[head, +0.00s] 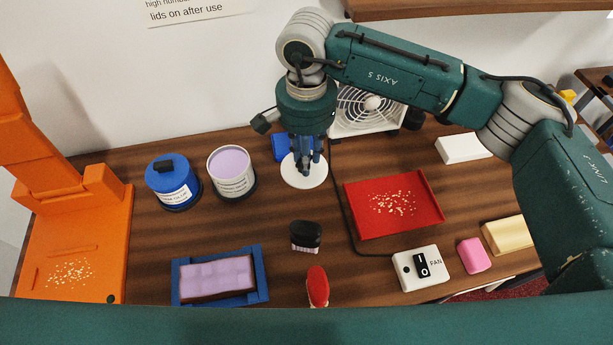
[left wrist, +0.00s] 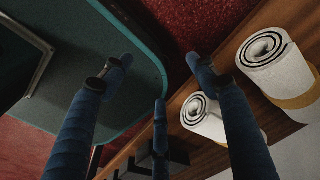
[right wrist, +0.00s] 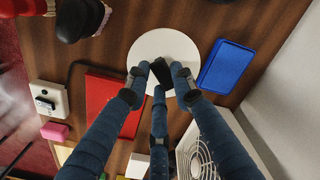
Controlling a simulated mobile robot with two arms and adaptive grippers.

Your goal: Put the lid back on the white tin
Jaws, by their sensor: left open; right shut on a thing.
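The white tin (head: 231,175) stands open on the wooden counter, with lilac contents showing at its top. Its round white lid (head: 303,181) is to the right of the tin. My right gripper (head: 304,168) is above the lid, shut on its dark knob. In the right wrist view the fingers (right wrist: 161,76) close around the knob, with the white lid (right wrist: 148,46) spread out behind them. I cannot tell whether the lid touches the counter. My left gripper (left wrist: 159,75) is open and empty, away from the counter items; it is outside the head view.
A closed blue tin (head: 173,184) stands just left of the white tin. A fan (head: 350,124) stands behind. Rolls (left wrist: 265,48) lie near my left gripper.

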